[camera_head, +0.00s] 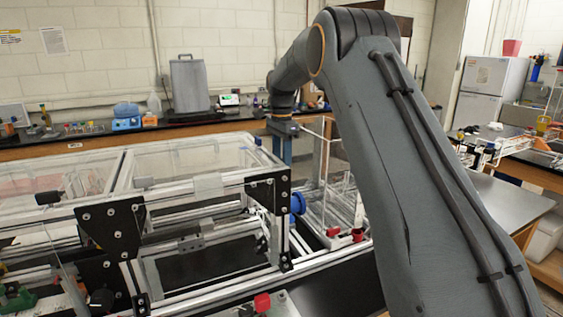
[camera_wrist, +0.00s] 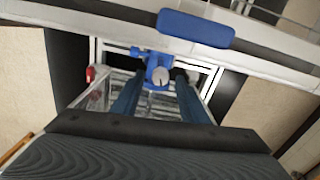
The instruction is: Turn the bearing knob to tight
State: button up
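My gripper (camera_head: 282,150) points down past the far side of the extrusion frame (camera_head: 215,187), at the end of my arm. In the wrist view its two blue fingers (camera_wrist: 160,92) are apart. A blue knob-like part with a round silver centre (camera_wrist: 160,76) shows between and just beyond the fingertips; I cannot tell whether they touch it. In the head view a round blue knob (camera_head: 297,203) sits beside a black corner plate. I cannot tell whether these are the same part, which is the bearing knob, or how tight it is.
A light rail with a blue pad (camera_wrist: 196,28) crosses the top of the wrist view. Red knobs (camera_head: 333,232) (camera_head: 262,302) and a black knob (camera_head: 101,300) are on the frame. Clear panels stand behind it. A bench with equipment (camera_head: 189,85) lines the back wall.

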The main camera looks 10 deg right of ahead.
jog(key=shift+f, duration=0.35)
jog(key=shift+a, duration=0.1)
grip_shut()
jog(key=m+b, duration=0.1)
jog(key=m, duration=0.3)
jog(key=shift+m, duration=0.3)
jog(key=m, duration=0.5)
jog(key=shift+r+m+b, duration=0.1)
jog(key=shift+m+b, duration=0.2)
dwell(0.3)
